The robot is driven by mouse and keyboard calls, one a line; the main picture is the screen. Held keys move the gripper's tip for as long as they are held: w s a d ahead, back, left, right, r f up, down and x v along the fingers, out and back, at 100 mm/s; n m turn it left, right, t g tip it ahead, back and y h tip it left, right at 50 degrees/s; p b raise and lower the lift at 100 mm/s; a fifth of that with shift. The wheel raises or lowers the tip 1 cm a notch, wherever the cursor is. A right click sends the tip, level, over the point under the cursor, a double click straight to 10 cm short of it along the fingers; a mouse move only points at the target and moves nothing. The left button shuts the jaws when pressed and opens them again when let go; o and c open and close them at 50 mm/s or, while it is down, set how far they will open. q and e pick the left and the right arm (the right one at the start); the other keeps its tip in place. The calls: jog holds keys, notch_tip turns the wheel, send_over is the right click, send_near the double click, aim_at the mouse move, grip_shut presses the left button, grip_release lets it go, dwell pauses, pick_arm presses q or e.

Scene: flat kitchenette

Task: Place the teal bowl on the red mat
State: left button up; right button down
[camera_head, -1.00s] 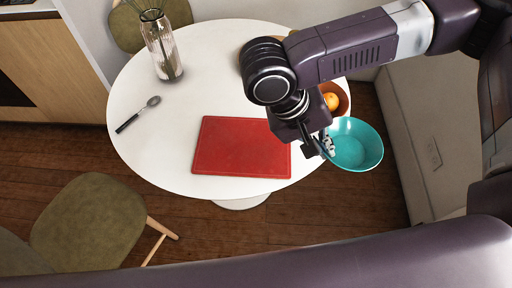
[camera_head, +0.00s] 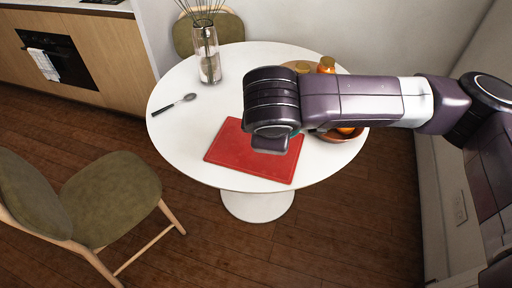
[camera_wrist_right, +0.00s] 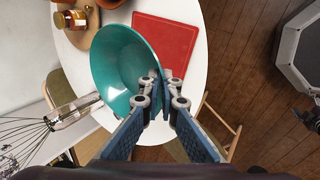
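The teal bowl (camera_wrist_right: 118,70) is in the right wrist view, its hollow side facing the camera. My right gripper (camera_wrist_right: 165,88) is shut on its rim, one finger inside and one outside. In the head view my right arm hides the gripper and nearly all of the bowl. The red mat (camera_head: 240,158) lies flat on the white table, partly covered by my arm. It also shows in the right wrist view (camera_wrist_right: 168,42), beyond the bowl, which partly overlaps it there. The bowl's height above the table is hard to tell. My left gripper is not in view.
The white round table (camera_head: 180,135) also holds a spoon (camera_head: 176,104), a glass vase (camera_head: 209,62) and, behind my arm, a brown bowl (camera_head: 345,136) with oranges. Jars (camera_wrist_right: 72,19) stand on a wooden board. A green chair (camera_head: 110,195) is at the left.

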jog(key=w+n+y, duration=0.1)
jog(key=w+n, duration=0.1)
jog(key=w+a+r+n+y, duration=0.1)
jog(key=w+n+y, duration=0.1)
jog(key=w+n, duration=0.1)
jog(key=shift+w+a+r+n+b, duration=0.3)
jog(key=w+n, duration=0.1)
jog(key=w, duration=0.1)
jog(key=w+d+n+g+y, duration=0.1)
jog(key=w+n, duration=0.1)
jog(key=w+n+y, duration=0.1)
jog(key=w+n, duration=0.1)
jog(key=shift+d+r+g+b, duration=0.3)
jog(key=shift+r+b, duration=0.05)
jog(key=shift+w+d+n+y, duration=0.3)
jog(key=shift+w+d+n, duration=0.1)
jog(key=shift+w, duration=0.2)
jog(key=shift+f, duration=0.3)
notch_tip(320, 180, down, 20)
jog(key=shift+w+r+p, duration=0.1)
jog(key=shift+r+p, duration=0.15)
jog(key=shift+p, duration=0.25)
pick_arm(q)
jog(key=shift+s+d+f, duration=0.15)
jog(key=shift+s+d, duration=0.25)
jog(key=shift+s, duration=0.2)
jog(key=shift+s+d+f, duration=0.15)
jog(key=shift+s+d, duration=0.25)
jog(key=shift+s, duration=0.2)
